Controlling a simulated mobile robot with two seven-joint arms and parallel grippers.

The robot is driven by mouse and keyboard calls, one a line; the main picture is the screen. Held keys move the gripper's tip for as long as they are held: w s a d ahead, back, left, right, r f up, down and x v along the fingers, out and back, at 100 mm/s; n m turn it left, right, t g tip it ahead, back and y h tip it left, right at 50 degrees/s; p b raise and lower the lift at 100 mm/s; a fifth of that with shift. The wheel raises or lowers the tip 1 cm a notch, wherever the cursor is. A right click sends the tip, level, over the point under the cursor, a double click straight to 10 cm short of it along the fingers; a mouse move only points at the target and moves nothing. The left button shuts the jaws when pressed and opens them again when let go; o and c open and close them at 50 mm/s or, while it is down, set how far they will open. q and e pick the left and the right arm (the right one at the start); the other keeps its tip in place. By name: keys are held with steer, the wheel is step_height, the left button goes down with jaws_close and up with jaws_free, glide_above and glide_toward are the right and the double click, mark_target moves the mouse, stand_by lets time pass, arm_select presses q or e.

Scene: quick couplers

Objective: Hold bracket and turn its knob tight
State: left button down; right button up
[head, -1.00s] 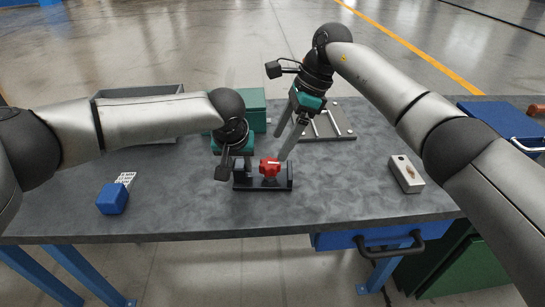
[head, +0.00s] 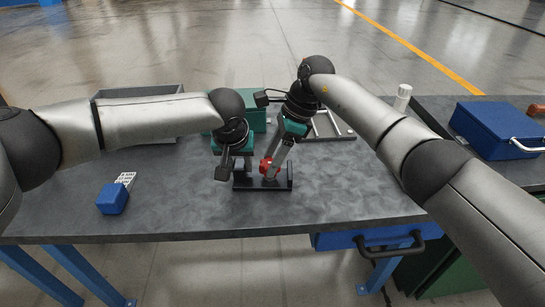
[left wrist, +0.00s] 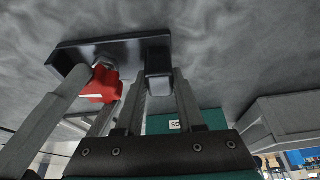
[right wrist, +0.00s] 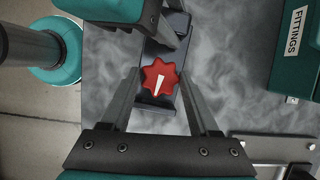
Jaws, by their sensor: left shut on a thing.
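The black bracket (head: 280,185) lies on the grey bench, with its red star-shaped knob (head: 266,167) on top. The knob shows in the right wrist view (right wrist: 160,77) with a white pointer mark. My left gripper (head: 238,172) is shut on the bracket's black upright block (left wrist: 158,82), a finger on each side. My right gripper (head: 270,175) is open over the bracket, its fingers on either side of the knob. In the right wrist view, gaps show between the knob and both fingers (right wrist: 162,90). The left wrist view also shows these fingers beside the knob (left wrist: 101,86).
A blue block (head: 113,199) and a white perforated piece (head: 126,178) lie at left. A grey bin (head: 170,90) and a green fittings box (right wrist: 295,50) stand behind. A blue toolbox (head: 495,128) and white bottle (head: 403,97) are at right. The bench front is clear.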

arm_select(q)
steer(key=shift+a+f, duration=0.1)
steer(key=shift+f, duration=0.05)
arm_select(e)
steer(key=c, duration=0.9)
steer(key=shift+m, duration=0.3)
steer(key=m+t, duration=0.1)
steer(key=m, duration=0.1)
steer(key=m+t, duration=0.1)
steer(key=m, duration=0.1)
steer(key=shift+s+h, duration=0.2)
steer(key=shift+h, duration=0.1)
steer(key=m+t, duration=0.1)
steer(key=m, duration=0.2)
steer(key=m+h, duration=0.1)
steer(key=m, duration=0.2)
steer(key=shift+s+a+t, duration=0.1)
steer(key=shift+t, duration=0.3)
steer(key=shift+m, duration=0.3)
steer(key=o, duration=1.4)
